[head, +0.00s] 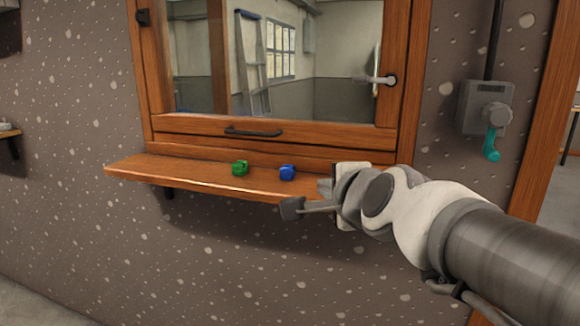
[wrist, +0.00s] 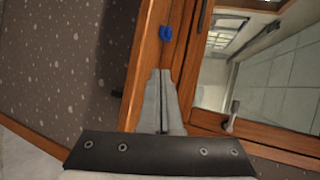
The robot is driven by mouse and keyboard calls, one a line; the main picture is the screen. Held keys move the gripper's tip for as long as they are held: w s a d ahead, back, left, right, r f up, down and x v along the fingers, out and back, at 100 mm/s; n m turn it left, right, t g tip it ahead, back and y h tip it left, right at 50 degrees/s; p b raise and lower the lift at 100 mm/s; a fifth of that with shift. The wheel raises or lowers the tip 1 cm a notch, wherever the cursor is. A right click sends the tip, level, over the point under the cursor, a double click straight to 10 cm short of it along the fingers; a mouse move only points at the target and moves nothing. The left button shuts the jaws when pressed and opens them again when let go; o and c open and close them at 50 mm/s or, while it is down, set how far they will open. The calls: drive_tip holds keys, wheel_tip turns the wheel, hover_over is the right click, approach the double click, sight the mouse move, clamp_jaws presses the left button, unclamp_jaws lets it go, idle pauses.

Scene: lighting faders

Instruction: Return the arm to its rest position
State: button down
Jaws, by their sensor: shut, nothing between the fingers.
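My arm reaches in from the right in the head view, with my gripper (head: 325,187) at the right part of the wooden shelf (head: 150,172). In the wrist view my gripper (wrist: 160,74) shows its two grey fingers side by side, shut and empty. The fingers point along the shelf toward a small blue object (head: 287,173), which also shows beyond the fingertips in the wrist view (wrist: 166,33). A gap separates the fingertips from it. A small green object (head: 240,168) sits to its left on the shelf. My arm hides the shelf's right end.
Above the shelf is a wooden-framed window (head: 280,127) with a dark handle (head: 252,132) and a metal lever (head: 375,79). A grey wall box (head: 485,108) with a teal lever (head: 492,147) hangs to the right. The wall below the shelf is clear at left.

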drive_tip(key=s+d+f+n+g+h, duration=0.2)
drive_tip(key=s+d+f+n+g, duration=0.2)
drive_tip(key=s+f+n, duration=0.45)
drive_tip(key=s+d+f+n+g+h, duration=0.1)
drive_tip(key=s+d+f+n+g, duration=0.4)
drive_tip(key=s+f+n, duration=0.4)
wheel_tip(320, 180, up, 20)
drive_tip(key=m+p, duration=0.1)
drive_tip(key=p, duration=1.6)
drive_tip(key=shift+s+a+f+t, duration=0.2)
drive_tip(key=shift+s+a+t, duration=0.1)
drive_tip(key=shift+a, duration=0.15)
